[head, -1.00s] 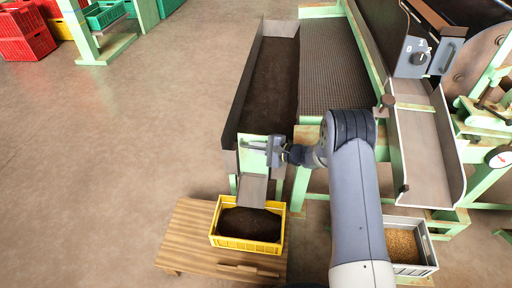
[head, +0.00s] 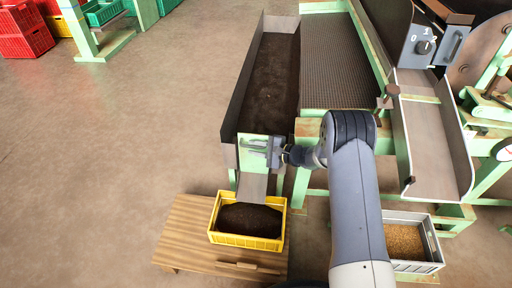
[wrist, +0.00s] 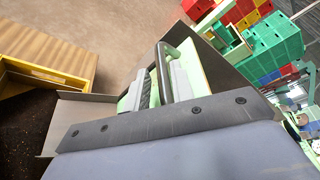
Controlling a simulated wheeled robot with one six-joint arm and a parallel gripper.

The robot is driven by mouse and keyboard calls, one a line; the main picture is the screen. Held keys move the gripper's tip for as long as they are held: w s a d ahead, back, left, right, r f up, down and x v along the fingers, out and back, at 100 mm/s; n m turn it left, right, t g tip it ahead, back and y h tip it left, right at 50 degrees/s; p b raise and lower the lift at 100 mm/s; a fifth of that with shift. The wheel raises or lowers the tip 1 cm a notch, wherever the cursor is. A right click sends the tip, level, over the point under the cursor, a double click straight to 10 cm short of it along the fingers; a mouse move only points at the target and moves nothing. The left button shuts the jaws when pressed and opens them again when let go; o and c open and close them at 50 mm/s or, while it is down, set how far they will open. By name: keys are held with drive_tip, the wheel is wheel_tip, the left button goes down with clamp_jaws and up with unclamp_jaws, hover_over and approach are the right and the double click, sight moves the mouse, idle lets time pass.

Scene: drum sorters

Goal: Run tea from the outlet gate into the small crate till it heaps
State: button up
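The yellow small crate (head: 246,242) stands on a low wooden table, below the outlet. Dark tea (head: 250,219) fills much of it, mounded in the middle; part of it shows at lower left in the wrist view (wrist: 28,118). The pale green outlet gate (head: 252,150) stands upright at the near end of the tea trough, above a short metal spout (head: 253,188) that points into the crate. My gripper (head: 270,152) is at the gate. In the wrist view its fingers (wrist: 163,85) close around the gate's dark handle. Whether tea is flowing is too small to tell.
The long trough (head: 268,85) holds a layer of dark tea, beside a mesh bed (head: 334,70). A grey crate of brown grain (head: 403,240) stands at lower right below another chute (head: 435,150). Open floor lies to the left.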

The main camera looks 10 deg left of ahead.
drive_tip(key=shift+d, duration=0.1)
drive_tip(key=p+v, duration=0.2)
drive_tip(key=v, duration=0.8)
drive_tip(key=shift+d, duration=0.3)
drive_tip(key=b+x, duration=0.2)
drive_tip(key=x, duration=0.9)
drive_tip(key=shift+a, duration=0.15)
drive_tip(key=shift+r+p, duration=0.4)
drive_tip(key=shift+r, duration=0.1)
drive_tip(key=shift+s+r, duration=0.1)
drive_tip(key=shift+r, duration=0.05)
drive_tip(key=shift+d, duration=0.2)
drive_tip(key=shift+d, duration=0.1)
